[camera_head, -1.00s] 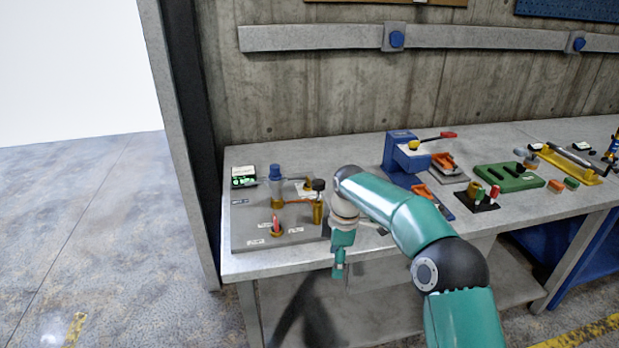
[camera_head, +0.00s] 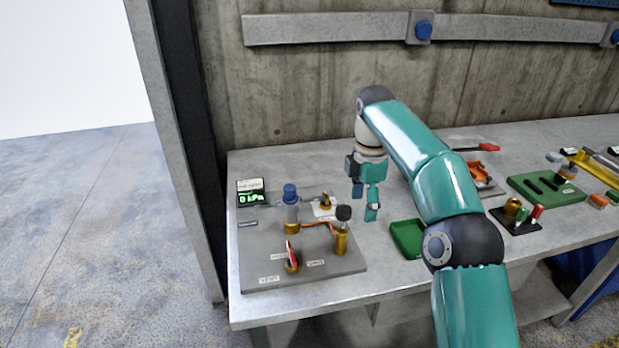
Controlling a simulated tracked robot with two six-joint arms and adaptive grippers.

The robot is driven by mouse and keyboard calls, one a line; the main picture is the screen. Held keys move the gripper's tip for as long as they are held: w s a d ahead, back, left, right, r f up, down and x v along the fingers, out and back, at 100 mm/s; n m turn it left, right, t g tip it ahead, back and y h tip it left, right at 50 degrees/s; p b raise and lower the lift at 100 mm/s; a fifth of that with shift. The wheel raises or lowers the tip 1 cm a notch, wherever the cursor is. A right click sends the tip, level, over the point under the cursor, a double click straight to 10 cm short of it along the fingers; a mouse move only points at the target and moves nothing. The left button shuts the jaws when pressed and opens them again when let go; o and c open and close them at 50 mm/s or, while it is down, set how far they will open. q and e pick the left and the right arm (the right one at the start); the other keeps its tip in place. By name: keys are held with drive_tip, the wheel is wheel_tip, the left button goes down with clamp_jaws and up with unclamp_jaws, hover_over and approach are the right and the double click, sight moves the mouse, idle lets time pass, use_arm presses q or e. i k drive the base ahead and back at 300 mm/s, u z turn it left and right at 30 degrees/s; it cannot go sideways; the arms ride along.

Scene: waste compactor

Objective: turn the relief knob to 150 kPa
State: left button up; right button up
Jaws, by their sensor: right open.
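A grey panel (camera_head: 338,266) lies on the bench at the left. It carries a blue-capped cylinder (camera_head: 291,212), a brass fitting with a black round knob (camera_head: 343,213), a red-levered valve (camera_head: 292,254) and a small brass fitting with a white tag (camera_head: 326,203) at the back. My left gripper is out of view.
A green tray (camera_head: 407,240) sits right of the panel, partly behind my right arm. A concrete wall (camera_head: 300,90) stands behind. A dark post (camera_head: 186,140) borders the bench's left end.

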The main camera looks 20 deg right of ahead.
sight(327, 202)
drive_tip(key=i, duration=0.85)
drive_tip(key=z, duration=0.05)
